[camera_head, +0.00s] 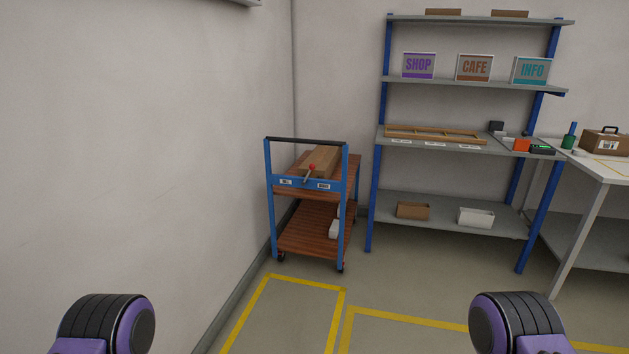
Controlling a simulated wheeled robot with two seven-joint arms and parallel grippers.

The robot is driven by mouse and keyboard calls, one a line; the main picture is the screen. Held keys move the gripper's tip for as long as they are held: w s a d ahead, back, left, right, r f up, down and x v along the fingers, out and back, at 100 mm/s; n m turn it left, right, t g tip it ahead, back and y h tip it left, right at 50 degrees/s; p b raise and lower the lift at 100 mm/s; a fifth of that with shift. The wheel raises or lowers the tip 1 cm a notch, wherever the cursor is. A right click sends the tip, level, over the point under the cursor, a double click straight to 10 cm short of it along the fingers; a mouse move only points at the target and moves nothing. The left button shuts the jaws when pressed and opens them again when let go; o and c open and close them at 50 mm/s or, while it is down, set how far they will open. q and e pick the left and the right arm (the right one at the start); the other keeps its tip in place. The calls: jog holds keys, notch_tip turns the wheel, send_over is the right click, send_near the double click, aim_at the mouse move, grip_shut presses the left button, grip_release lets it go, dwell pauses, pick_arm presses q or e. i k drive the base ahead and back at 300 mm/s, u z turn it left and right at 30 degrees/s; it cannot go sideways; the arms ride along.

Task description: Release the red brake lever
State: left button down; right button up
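The red brake lever (311,169) is a small lever with a red ball knob on the front of a blue cart (268,200). It sits at the cart's upper front bar, between two small white labels, and its knob points up and to the right. The cart stands against the left wall, well ahead of me. Only dark and purple parts of my two arms show at the bottom left and bottom right. My gripper fingers are not visible, and no part of me is near the cart.
Yellow floor lines (345,318) mark bays in front of the cart. A blue and grey shelf unit (470,85) stands to its right, with a white-topped table (608,166) farther right. The left wall (130,150) is close beside the cart. The floor before the cart is clear.

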aim_at(312, 166)
jog(key=z, duration=0.45)
jog(key=i, duration=0.6)
jog(key=z, duration=1.05)
jog(key=i, duration=2)
jog(key=u, duration=0.95)
jog(key=i, duration=0.75)
jog(key=u, duration=0.75)
